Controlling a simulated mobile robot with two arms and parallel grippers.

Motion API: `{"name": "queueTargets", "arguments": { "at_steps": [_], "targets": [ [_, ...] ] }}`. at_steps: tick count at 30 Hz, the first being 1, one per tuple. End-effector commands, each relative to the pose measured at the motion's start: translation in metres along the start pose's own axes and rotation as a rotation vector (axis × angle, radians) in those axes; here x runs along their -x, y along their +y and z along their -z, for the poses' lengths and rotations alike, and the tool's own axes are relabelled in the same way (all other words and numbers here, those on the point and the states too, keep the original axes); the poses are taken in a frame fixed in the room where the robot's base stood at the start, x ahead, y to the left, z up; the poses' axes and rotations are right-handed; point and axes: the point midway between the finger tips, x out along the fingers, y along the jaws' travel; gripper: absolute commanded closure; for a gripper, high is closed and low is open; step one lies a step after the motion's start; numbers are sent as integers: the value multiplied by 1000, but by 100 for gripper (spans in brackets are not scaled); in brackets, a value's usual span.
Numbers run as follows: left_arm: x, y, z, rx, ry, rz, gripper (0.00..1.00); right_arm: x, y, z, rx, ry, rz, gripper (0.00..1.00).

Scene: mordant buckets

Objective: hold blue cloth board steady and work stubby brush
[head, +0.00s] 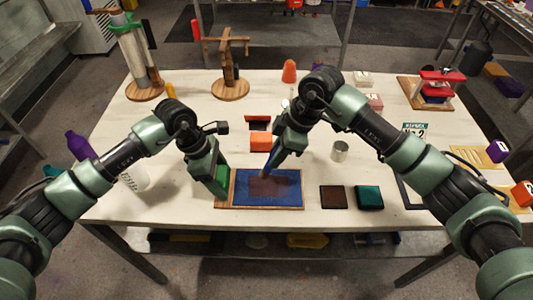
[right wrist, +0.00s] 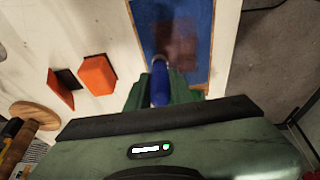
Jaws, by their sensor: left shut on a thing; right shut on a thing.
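The blue cloth board (head: 287,201) lies flat near the table's front edge, wood showing along its rim and a brownish patch on its cloth. It also shows in the right wrist view (right wrist: 203,62). My left gripper (head: 221,192) is shut on the board's left edge. My right gripper (head: 270,158) is above the board's back part, shut on the stubby brush (head: 267,170). The brush's blue handle shows between the green fingers in the right wrist view (right wrist: 160,86). The bristles are hard to make out, so I cannot tell whether they touch the cloth.
A dark brown square (head: 333,197) and a teal block (head: 369,197) lie right of the board. A metal cup (head: 340,151) stands behind them. An orange block (head: 260,140) lies behind the board.

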Motion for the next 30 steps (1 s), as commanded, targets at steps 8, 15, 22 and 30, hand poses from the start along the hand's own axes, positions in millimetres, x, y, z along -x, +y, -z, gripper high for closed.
{"name": "queueTargets", "arguments": {
  "at_steps": [8,15,22,30],
  "targets": [
    [0,0,0,0,1,0,71,8,0,-26,-2,-2,1,100],
    [0,0,0,0,1,0,71,16,1,-46,-1,-2,0,100],
    [0,0,0,0,1,0,71,25,1,-58,1,-1,-1,100],
    [0,0,0,0,1,0,71,56,2,-47,1,-1,-2,100]
  ]
}}
